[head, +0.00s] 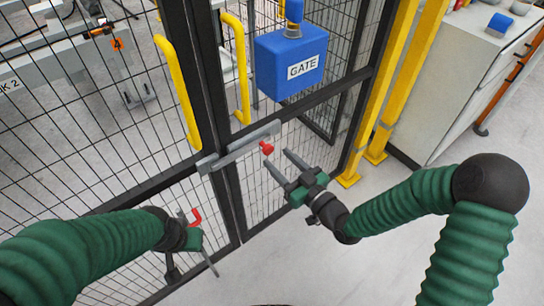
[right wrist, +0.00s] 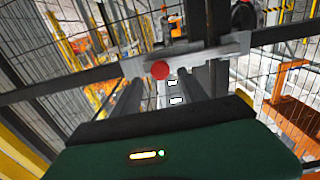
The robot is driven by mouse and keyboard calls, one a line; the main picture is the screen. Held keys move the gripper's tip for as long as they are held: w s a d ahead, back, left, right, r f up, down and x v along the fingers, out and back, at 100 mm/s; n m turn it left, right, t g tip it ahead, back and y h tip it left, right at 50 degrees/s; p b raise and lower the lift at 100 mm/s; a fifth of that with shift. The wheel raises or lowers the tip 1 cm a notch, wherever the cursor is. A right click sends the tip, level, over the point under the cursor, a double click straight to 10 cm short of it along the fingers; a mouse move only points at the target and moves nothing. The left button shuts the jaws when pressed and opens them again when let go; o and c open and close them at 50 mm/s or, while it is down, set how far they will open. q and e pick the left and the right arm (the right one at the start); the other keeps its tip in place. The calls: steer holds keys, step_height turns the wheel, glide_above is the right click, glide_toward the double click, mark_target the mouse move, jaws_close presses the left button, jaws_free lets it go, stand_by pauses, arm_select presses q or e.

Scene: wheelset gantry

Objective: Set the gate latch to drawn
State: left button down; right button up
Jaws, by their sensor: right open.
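The gate latch (head: 222,157) is a grey bar lying across the dark meeting posts of the mesh gate, with a red knob (head: 266,148) near its right end. The bar (right wrist: 205,58) and red knob (right wrist: 160,70) also show in the right wrist view. My right gripper (head: 277,159) is open and empty, its fingers pointing at the knob from the lower right. The knob appears apart from the fingers and between their lines in the wrist view. My left gripper (head: 192,258) is low at the left, partly hidden by its own wrist; its opening is unclear.
A blue box marked GATE (head: 289,62) hangs above the latch. Yellow handles (head: 178,92) stand on the gate, and yellow posts (head: 385,95) to its right. A red hooked piece (head: 196,216) shows beside my left gripper. A pale cabinet (head: 455,75) is at right; floor before the gate is clear.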

mark_target(270, 151)
steer(key=x, duration=0.4)
steer(key=shift+w+a, duration=0.1)
jaws_close()
stand_by(1.3)
